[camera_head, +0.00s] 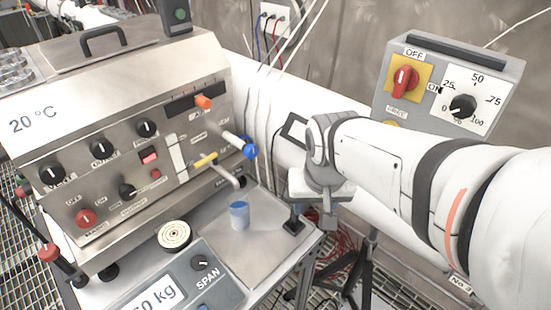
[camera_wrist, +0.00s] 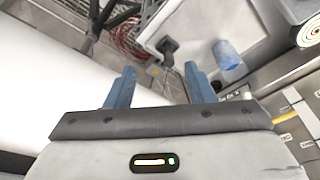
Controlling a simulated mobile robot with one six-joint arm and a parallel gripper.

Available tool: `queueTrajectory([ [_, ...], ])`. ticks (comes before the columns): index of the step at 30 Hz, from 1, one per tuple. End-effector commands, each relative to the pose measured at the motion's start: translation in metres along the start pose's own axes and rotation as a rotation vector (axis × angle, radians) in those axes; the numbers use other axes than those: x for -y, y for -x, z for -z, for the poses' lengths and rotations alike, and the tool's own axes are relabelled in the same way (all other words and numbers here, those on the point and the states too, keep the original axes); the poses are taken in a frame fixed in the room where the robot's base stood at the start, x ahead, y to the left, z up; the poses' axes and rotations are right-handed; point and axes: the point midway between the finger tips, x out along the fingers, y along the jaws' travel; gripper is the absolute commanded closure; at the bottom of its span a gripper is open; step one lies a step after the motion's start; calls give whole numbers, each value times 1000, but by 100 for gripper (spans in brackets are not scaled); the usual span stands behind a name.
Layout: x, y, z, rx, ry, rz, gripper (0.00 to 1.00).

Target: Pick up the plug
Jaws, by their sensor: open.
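A small black piece that looks like the plug (camera_head: 293,226) stands on the right corner of the steel table, beside my gripper (camera_head: 320,188). In the wrist view the same dark piece (camera_wrist: 168,46) is at the table corner, beyond the fingertips. There my gripper (camera_wrist: 160,80) has its two blue fingers wide apart with nothing between them. The plug is apart from both fingers. In the head view the fingers are mostly hidden behind the wrist.
A blue-topped clear cup (camera_head: 240,216) stands left of the plug; it also shows in the wrist view (camera_wrist: 227,55). A scale (camera_head: 190,275) and a steel control machine (camera_head: 120,140) are farther left. A grey switch box (camera_head: 447,85) stands behind my arm. Red cables (camera_wrist: 125,28) hang below the table.

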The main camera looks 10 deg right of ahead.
Motion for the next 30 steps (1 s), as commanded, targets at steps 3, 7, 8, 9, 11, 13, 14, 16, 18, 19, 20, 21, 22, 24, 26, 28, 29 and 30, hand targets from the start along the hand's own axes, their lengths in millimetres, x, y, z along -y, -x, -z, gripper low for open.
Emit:
queueTrajectory([
  [3,6,-27,21,40,-169,-28,51],
  [7,13,-60,44,69,-379,-67,51],
  [8,15,-68,49,74,-426,-77,51],
  [9,17,-77,54,79,-485,-88,51],
  [11,20,-92,61,85,-565,-105,51],
  [13,24,-106,68,89,-644,-121,51],
  [14,25,-111,70,90,-673,-127,51],
  [16,27,-120,74,91,-727,-138,51],
  [18,29,-127,77,91,-762,-146,51],
  [19,29,-129,77,91,-773,-148,51],
  [20,29,-132,77,92,-780,-150,51],
  [21,29,-136,78,92,-787,-151,51],
  [22,29,-139,77,92,-790,-152,51],
  [24,28,-147,76,93,-792,-153,51],
  [26,27,-153,75,93,-791,-153,51],
  [28,26,-160,75,93,-790,-152,51],
  [29,25,-162,75,93,-790,-153,51],
  [30,24,-166,76,93,-789,-152,51],
])
